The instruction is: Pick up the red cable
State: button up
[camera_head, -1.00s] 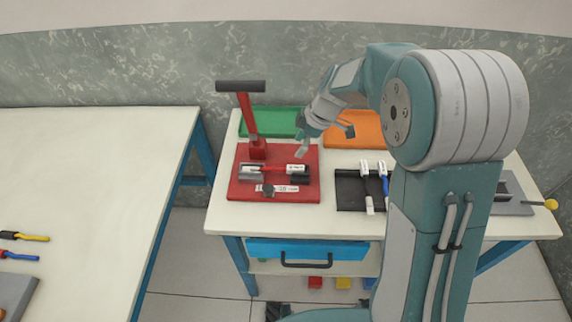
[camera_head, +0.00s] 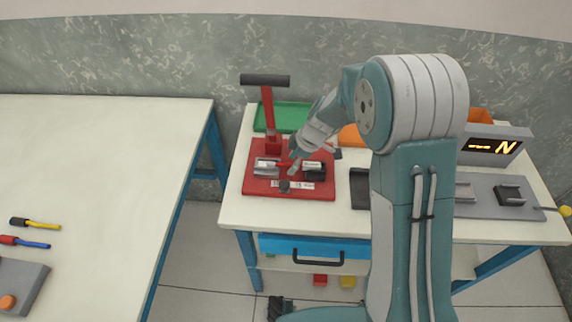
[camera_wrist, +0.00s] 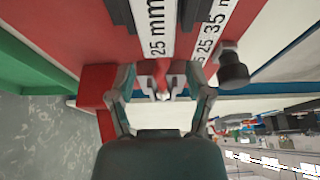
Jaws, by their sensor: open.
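The red cable (camera_head: 284,164) lies across the cradles of the red fixture (camera_head: 262,190), with white labelled ends. In the wrist view a short piece of red cable (camera_wrist: 162,88) shows between the fingertips, next to a white part marked "25 mm". My gripper (camera_head: 295,163) is down at the fixture, over the middle of the cable. In the wrist view my gripper (camera_wrist: 163,92) is open, with one finger on each side of the red piece. Whether the fingers touch it I cannot tell. My gripper partly hides the cable in the head view.
The fixture has a red lever with a dark handle (camera_head: 265,80) behind the cable and a dark knob (camera_wrist: 233,70) beside it. A green tray (camera_head: 284,116) stands behind. A black holder (camera_head: 360,188) and a display (camera_head: 495,147) are to the right.

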jog(key=shift+d, duration=0.45)
grip_shut()
jog(key=shift+d, duration=0.3)
jog(key=shift+a+r, duration=0.15)
jog(key=shift+a, duration=0.05)
